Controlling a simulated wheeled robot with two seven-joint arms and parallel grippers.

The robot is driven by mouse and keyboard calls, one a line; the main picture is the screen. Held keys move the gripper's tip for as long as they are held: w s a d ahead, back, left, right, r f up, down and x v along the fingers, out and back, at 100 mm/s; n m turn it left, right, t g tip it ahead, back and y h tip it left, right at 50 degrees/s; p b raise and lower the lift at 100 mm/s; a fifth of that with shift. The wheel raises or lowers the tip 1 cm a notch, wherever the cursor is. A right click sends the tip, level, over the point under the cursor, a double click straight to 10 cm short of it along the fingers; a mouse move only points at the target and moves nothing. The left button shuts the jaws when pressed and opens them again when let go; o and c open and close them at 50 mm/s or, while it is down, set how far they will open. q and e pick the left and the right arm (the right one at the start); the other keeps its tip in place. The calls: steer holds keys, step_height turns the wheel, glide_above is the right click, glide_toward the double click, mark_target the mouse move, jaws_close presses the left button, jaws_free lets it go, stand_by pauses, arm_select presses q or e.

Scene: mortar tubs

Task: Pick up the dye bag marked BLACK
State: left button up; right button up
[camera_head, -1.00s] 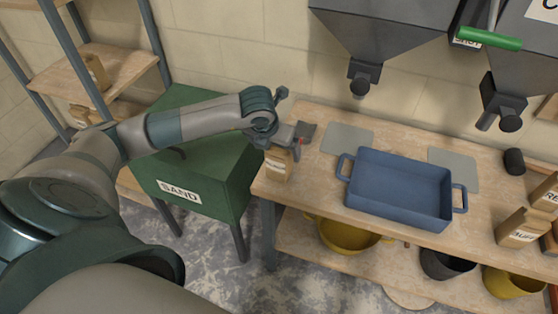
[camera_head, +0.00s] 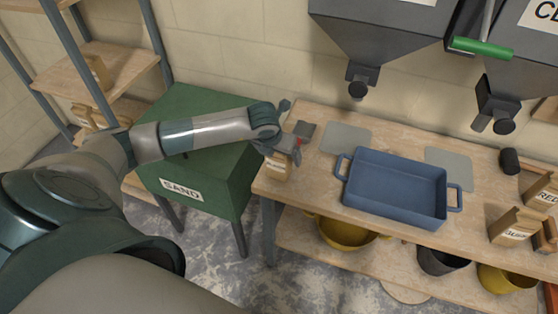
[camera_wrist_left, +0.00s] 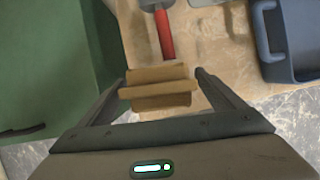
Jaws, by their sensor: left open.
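A small brown paper bag (camera_head: 277,168) stands at the left end of the wooden table, near its front edge. Its label is too small and partly covered to read, so I cannot tell whether it says BLACK. My left gripper (camera_head: 284,150) is just above this bag, hiding its top. In the left wrist view the folded top of the bag (camera_wrist_left: 158,88) lies between the two fingers of my open gripper (camera_wrist_left: 160,80), with gaps on both sides. My right gripper is not in view.
A blue tray (camera_head: 397,190) sits mid-table. A red-handled trowel (camera_wrist_left: 163,32) lies just beyond the bag. The green SAND bin (camera_head: 215,165) stands left of the table. Bags marked BUFF (camera_head: 515,228) and RED (camera_head: 543,190) stand at the right. Hoppers hang above.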

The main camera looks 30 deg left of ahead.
arm_select(q)
steer(key=c, duration=1.8)
steer(key=shift+w+r, duration=0.1)
steer(key=r+b, duration=0.1)
steer(key=r, duration=0.1)
steer(key=r+b, duration=0.1)
steer(key=r, duration=0.1)
steer(key=shift+w+d+b, duration=0.1)
steer(key=shift+d+b, duration=0.1)
steer(key=shift+b, duration=0.2)
steer(key=w+d+r+b, duration=0.1)
steer(key=d+r+b, duration=0.3)
steer(key=d+r, duration=0.3)
steer(key=shift+w+d, duration=0.15)
steer(key=shift+d, duration=1.95)
